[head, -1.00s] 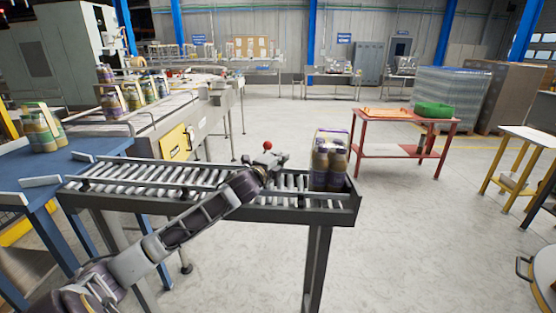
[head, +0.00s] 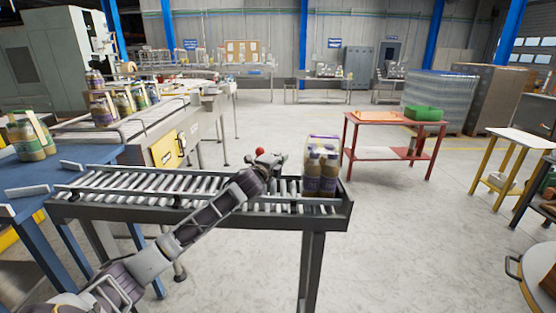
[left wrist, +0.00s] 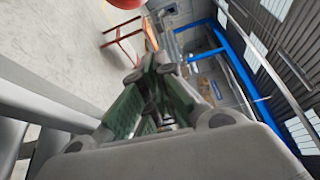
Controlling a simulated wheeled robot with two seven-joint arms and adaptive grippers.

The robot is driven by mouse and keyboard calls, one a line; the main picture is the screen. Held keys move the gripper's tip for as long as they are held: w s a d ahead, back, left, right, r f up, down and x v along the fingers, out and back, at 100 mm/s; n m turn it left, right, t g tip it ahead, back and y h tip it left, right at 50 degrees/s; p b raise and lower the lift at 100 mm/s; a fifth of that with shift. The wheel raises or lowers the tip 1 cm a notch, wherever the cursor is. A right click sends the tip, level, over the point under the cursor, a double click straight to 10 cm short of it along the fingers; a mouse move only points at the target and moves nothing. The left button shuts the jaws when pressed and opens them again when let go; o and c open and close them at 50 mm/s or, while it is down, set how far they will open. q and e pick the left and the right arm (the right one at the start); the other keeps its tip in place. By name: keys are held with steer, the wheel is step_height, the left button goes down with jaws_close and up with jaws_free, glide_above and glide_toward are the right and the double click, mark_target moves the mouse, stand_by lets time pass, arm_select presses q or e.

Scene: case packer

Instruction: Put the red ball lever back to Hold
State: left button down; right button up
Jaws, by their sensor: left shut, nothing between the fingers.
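The red ball (head: 260,151) of the lever shows just behind my left gripper, above the roller conveyor. Its stem is hidden or too small to make out. My left gripper (head: 274,159) is shut and empty, over the rollers between the ball and the bottle pack. In the left wrist view, the closed fingers (left wrist: 157,68) point away from the camera, and the red ball (left wrist: 124,3) is cut off by the top edge, apart from the fingertips. The Hold marking cannot be read. My right gripper is out of view.
A wrapped bottle pack (head: 321,168) stands at the right end of the roller conveyor (head: 120,187), close to my gripper. A blue table (head: 75,168) adjoins its left end. A red table (head: 392,128) stands behind to the right, with open floor between.

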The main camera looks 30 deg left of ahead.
arm_select(q)
steer(key=shift+a, duration=0.35)
steer(key=shift+s+a+r, duration=0.1)
steer(key=shift+s+a, duration=0.3)
steer(key=shift+a, duration=0.35)
steer(key=shift+s+a+r, duration=0.1)
steer(key=shift+s+a, duration=0.25)
steer(key=shift+a, duration=0.35)
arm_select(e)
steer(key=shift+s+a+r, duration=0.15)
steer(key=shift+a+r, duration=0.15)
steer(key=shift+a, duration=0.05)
arm_select(q)
steer(key=shift+a, duration=0.2)
